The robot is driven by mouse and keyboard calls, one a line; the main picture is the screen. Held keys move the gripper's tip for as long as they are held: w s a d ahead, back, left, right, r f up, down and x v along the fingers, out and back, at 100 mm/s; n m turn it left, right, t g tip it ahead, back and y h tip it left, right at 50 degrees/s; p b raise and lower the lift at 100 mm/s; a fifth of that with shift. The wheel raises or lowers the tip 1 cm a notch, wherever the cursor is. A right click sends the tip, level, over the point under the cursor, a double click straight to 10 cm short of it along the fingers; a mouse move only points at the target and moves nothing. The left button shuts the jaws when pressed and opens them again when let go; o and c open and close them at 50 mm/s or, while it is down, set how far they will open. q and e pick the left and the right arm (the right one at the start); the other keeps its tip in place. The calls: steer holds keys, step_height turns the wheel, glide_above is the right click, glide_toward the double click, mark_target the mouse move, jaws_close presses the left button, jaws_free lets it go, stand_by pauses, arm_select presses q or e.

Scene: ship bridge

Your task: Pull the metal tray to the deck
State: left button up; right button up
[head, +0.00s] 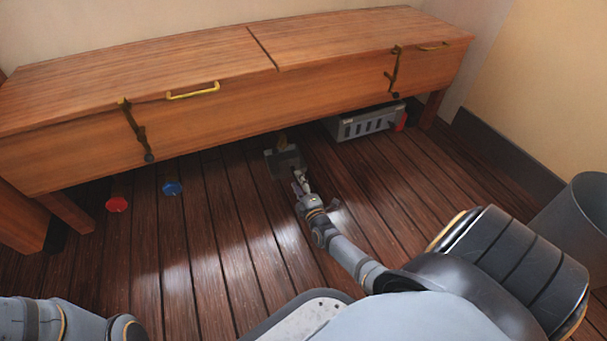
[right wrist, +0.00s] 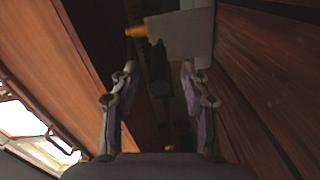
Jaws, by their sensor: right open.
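A small flat grey metal tray (head: 287,162) lies on the deck at the front edge of the space under the bench, with a yellowish piece behind it. My right gripper (head: 300,182) is just in front of it, reaching low toward the bench. Contact cannot be told. My left gripper is out of the head view.
A long wooden bench (head: 200,122) with yellow handles overhangs the area. Under it are a slotted grey box (head: 365,122), a red-ended item (head: 117,204) and a blue-ended one (head: 172,188). A grey bin (head: 575,225) stands right. The plank deck in front is clear.

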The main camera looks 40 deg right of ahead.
mark_target(291, 169)
steer(key=shift+b+x, duration=0.7)
steer(key=shift+x, duration=0.95)
jaws_close()
